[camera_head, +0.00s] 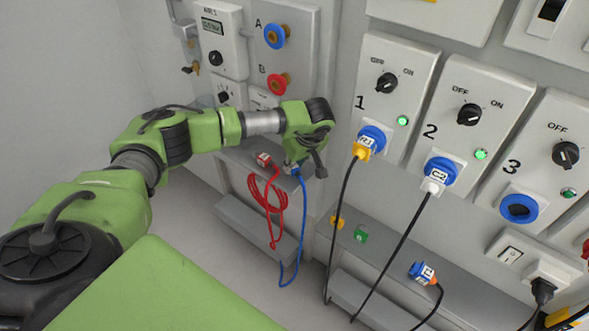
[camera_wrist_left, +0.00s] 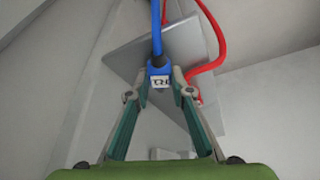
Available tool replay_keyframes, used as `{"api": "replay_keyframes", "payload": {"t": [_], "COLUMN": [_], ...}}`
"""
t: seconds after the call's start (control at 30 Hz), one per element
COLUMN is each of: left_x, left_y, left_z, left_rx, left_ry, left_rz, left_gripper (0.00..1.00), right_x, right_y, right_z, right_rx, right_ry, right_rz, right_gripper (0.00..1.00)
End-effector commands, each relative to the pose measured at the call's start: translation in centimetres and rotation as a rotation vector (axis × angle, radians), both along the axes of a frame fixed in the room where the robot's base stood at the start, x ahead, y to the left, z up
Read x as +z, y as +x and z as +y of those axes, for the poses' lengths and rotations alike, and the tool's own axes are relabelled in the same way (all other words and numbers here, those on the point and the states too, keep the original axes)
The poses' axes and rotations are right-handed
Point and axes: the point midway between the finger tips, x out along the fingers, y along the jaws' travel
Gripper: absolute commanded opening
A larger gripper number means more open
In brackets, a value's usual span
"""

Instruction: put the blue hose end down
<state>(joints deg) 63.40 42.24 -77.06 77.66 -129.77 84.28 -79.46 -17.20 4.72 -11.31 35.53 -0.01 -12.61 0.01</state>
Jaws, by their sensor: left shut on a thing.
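The blue hose end (camera_head: 293,170) is at my left gripper (camera_head: 303,168), over the grey shelf below the A and B ports. In the left wrist view the labelled blue hose end (camera_wrist_left: 158,72) sits between the fingertips of my left gripper (camera_wrist_left: 160,82), which is shut on it. The blue hose (camera_head: 298,240) hangs down from it in the head view. I cannot tell whether the hose end touches the shelf (camera_head: 238,158). My right gripper is not in view.
A red hose end (camera_head: 264,160) lies on the shelf just left of the blue one, its red hose (camera_head: 268,205) looping down in front. Blue port A (camera_head: 277,36) and red port B (camera_head: 279,83) are on the panel above. Socket panels with plugged cables stand to the right.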

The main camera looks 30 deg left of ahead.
Motion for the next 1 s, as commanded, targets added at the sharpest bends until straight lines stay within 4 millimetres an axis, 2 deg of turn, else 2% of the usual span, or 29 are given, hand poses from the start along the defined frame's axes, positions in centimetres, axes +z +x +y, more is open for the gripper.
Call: {"api": "replay_keyframes", "payload": {"t": [0.33,0.37,0.4,0.77,0.87,1.0], "left_x": [-0.3,-0.2,-0.2,0.0,0.7,2.8], "left_y": [0.0,0.0,0.0,0.0,0.0,-0.3], "left_z": [0.0,0.0,0.0,0.0,-0.1,-0.7], "left_rx": [0.001,0.001,0.001,0.001,0.0,-0.001], "left_ry": [0.0,-0.001,-0.001,-0.001,0.0,-0.001], "left_rz": [-0.002,-0.001,-0.001,-0.001,-0.001,-0.002], "left_gripper": [0.0,0.26,0.36,0.38,0.38,0.38], "right_x": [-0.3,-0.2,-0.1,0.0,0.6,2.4], "right_y": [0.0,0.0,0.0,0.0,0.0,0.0], "right_z": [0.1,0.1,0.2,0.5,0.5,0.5], "right_rx": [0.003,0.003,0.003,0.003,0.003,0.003], "right_ry": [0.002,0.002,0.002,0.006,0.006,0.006], "right_rz": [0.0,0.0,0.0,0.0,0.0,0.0], "right_gripper": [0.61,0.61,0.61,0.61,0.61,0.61]}}
